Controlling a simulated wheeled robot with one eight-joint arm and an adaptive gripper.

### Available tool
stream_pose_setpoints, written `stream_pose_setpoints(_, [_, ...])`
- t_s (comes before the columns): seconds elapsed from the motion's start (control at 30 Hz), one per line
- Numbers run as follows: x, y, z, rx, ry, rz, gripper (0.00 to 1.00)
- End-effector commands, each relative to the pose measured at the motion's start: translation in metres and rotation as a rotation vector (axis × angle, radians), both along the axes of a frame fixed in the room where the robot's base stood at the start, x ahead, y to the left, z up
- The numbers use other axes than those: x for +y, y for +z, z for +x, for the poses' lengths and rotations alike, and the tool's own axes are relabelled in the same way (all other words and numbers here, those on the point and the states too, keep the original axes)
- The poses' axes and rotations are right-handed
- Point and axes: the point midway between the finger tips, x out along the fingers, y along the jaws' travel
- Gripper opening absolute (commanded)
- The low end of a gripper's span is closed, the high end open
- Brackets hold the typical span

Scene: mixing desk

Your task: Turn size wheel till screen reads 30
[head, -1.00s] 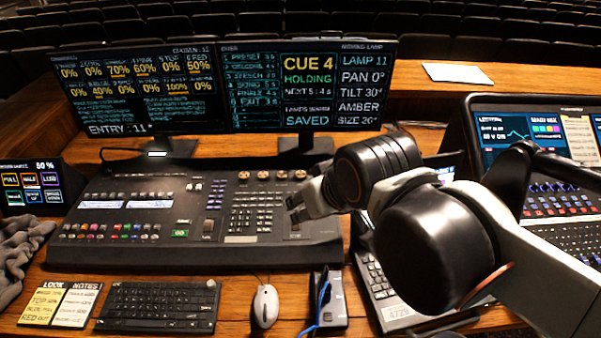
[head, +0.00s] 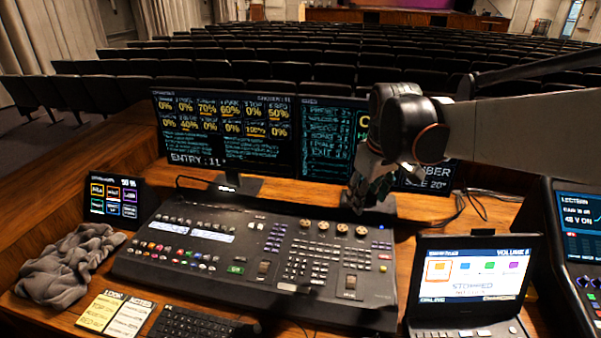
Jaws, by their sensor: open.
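The lighting desk (head: 215,285) stands in the middle with a row of several copper-topped wheels along its upper right edge; the rightmost wheel (head: 360,231) is in view. Their labels are too small to read, so I cannot tell which is the size wheel. The right screen (head: 325,122) behind the desk is partly hidden by my arm; its size line shows 20° at its lower right. My gripper (head: 368,195) is open, fingers pointing down, in front of that screen and above the wheels in the picture. I see no contact with a wheel.
A left screen (head: 226,130) shows percentages. A laptop (head: 470,280) stands right of the desk, with an audio console (head: 575,250) beyond it. A small touch panel (head: 114,198), a grey cloth (head: 68,268), note cards (head: 115,314) and a keyboard (head: 190,322) lie left and in front.

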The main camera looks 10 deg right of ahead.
Motion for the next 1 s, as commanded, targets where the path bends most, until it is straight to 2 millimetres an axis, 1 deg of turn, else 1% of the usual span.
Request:
stream_pose_setpoints(0.03, [-0.006, -0.003, 0.012, 0.019, 0.013, -0.003, 0.49])
stream_pose_setpoints(0.1, [-0.012, -0.009, 0.025, 0.046, 0.038, -0.007, 0.49])
stream_pose_setpoints(0.27, [-0.028, -0.026, 0.055, 0.108, 0.093, -0.011, 0.49])
stream_pose_setpoints(0.4, [-0.043, -0.045, 0.079, 0.161, 0.143, -0.011, 0.49])
stream_pose_setpoints(0.5, [-0.053, -0.059, 0.092, 0.196, 0.176, -0.007, 0.49])
stream_pose_setpoints(0.6, [-0.061, -0.072, 0.103, 0.223, 0.203, -0.004, 0.49])
stream_pose_setpoints(0.73, [-0.067, -0.083, 0.111, 0.246, 0.227, 0.0, 0.49])
stream_pose_setpoints(0.87, [-0.069, -0.089, 0.113, 0.255, 0.236, 0.002, 0.49])
stream_pose_setpoints(1.0, [-0.07, -0.102, 0.114, 0.256, 0.237, 0.001, 0.49])
